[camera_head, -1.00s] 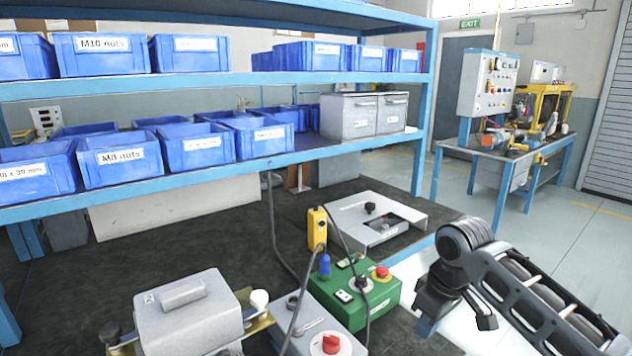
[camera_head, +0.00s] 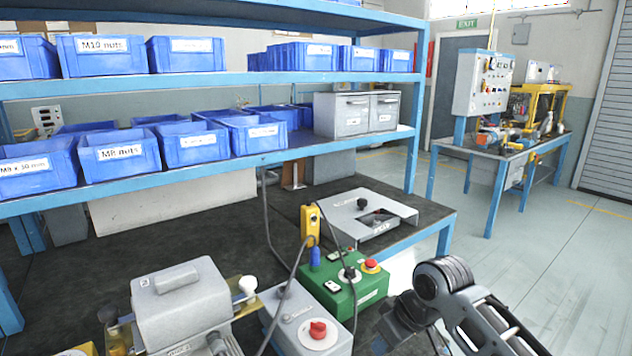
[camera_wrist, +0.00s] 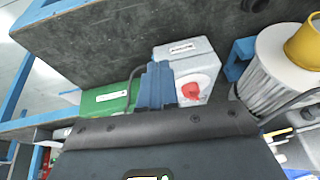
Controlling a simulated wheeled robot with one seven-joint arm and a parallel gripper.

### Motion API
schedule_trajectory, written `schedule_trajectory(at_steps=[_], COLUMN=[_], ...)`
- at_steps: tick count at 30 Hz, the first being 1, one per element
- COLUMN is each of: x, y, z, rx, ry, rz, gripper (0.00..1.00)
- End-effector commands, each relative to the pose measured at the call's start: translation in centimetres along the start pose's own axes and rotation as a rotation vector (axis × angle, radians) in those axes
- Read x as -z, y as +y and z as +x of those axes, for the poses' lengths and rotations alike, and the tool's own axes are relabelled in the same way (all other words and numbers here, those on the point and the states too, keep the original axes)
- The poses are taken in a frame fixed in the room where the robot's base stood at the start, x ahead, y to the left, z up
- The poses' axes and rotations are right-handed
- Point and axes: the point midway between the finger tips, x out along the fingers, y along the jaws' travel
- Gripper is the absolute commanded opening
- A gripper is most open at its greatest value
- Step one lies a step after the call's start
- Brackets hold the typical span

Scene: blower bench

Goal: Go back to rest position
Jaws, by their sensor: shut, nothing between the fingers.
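My gripper (camera_wrist: 156,88) shows in the wrist view as blue-grey fingertips close together, with nothing between them. In the head view my dark arm reaches in at the lower right; the gripper end there is partly cut off by the bottom edge. It is in front of and to the right of the green control box (camera_head: 343,283) and apart from it. The grey box with a red knob (camera_head: 308,322) stands left of the green box; in the wrist view it is just beyond the fingertips (camera_wrist: 197,68).
A blue shelf (camera_head: 230,167) with labelled blue bins crosses the left and middle. A grey machine block (camera_head: 180,305) is at lower left. A yellow pendant (camera_head: 310,224) hangs on a cable by the green box. Open floor (camera_head: 545,245) lies to the right.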

Motion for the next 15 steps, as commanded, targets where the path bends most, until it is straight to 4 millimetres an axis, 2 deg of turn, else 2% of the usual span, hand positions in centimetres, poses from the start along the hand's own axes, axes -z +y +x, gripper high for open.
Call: schedule_trajectory(at_steps=[1,5,8,12,15], x=[0.1,0.7,0.9,0.4,-0.5], y=[-1.5,-5.1,-8.5,-12.7,-15.1], z=[0.8,2.2,3.4,4.2,4.4], rx=[0.019,0.061,0.098,0.133,0.143], ry=[0.032,0.135,0.239,0.384,0.475], rz=[0.007,0.037,0.082,0.165,0.232], gripper=[0.0,0.0,0.0,0.0,0.0])
